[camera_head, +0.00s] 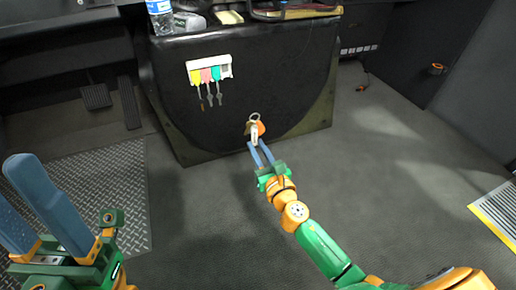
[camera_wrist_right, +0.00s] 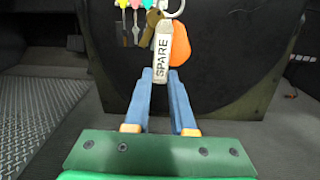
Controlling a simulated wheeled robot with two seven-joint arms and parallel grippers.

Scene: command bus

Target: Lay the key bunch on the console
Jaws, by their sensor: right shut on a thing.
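The key bunch (camera_head: 255,127) has a metal ring, a white tag reading SPARE, an orange tag and a brass-coloured key. It also shows close up in the right wrist view (camera_wrist_right: 163,55). My right gripper (camera_head: 258,147) is shut on the lower end of the white tag, with the ring uppermost. It holds the bunch upright in front of the black console (camera_head: 290,75), below the level of its top. My left gripper (camera_head: 12,182) is at the lower left, its blue fingers apart and nothing visible between them.
A white key rack (camera_head: 208,66) with coloured tags and hanging keys is on the console's front. A water bottle (camera_head: 160,15) and other items crowd the console top. Pedals (camera_head: 97,96) are at left. The floor (camera_head: 400,150) at right is mostly clear.

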